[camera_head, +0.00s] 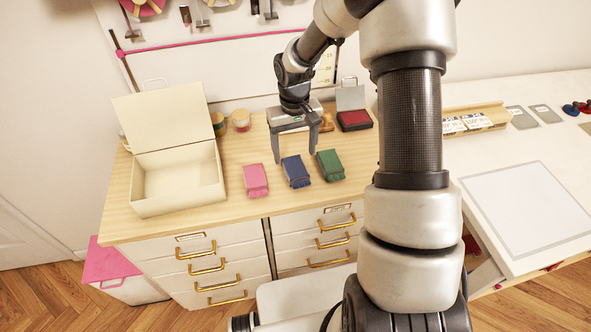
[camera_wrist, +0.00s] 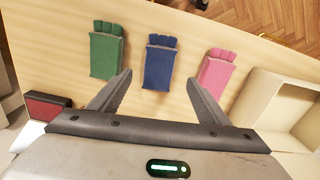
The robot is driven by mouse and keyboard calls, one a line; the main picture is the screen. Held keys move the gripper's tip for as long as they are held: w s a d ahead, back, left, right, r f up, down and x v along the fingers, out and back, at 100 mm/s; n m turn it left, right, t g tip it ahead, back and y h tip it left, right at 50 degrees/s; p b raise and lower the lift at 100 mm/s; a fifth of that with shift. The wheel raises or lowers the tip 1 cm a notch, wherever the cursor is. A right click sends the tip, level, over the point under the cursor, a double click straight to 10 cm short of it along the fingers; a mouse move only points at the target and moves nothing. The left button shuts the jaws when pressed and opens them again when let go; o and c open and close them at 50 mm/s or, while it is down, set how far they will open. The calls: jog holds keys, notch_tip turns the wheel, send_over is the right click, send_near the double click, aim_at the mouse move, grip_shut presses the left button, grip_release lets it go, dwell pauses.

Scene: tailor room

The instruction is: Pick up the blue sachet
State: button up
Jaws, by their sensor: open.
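The blue sachet (camera_head: 296,171) lies flat on the wooden dresser top, between a pink sachet (camera_head: 256,180) on its left and a green sachet (camera_head: 330,165) on its right. My gripper (camera_head: 294,158) is open and empty, with its fingers pointing down above the dresser near the blue sachet. In the wrist view the blue sachet (camera_wrist: 160,62) lies just beyond the gap between the fingertips (camera_wrist: 160,76), apart from them. The green sachet (camera_wrist: 107,50) is to the left there and the pink sachet (camera_wrist: 214,74) to the right.
An open cream box (camera_head: 180,180) stands at the left of the dresser top (camera_head: 290,203). Two small round containers (camera_head: 240,120) and a red stamp pad (camera_head: 354,120) with its lid raised stand behind the sachets. A white table (camera_head: 530,190) is at the right.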

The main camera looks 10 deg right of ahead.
aim_at(296, 167)
jog(key=shift+d+f, duration=0.15)
jog(key=shift+f, duration=3)
jog(key=shift+c, duration=0.2)
jog(key=c, duration=1.1)
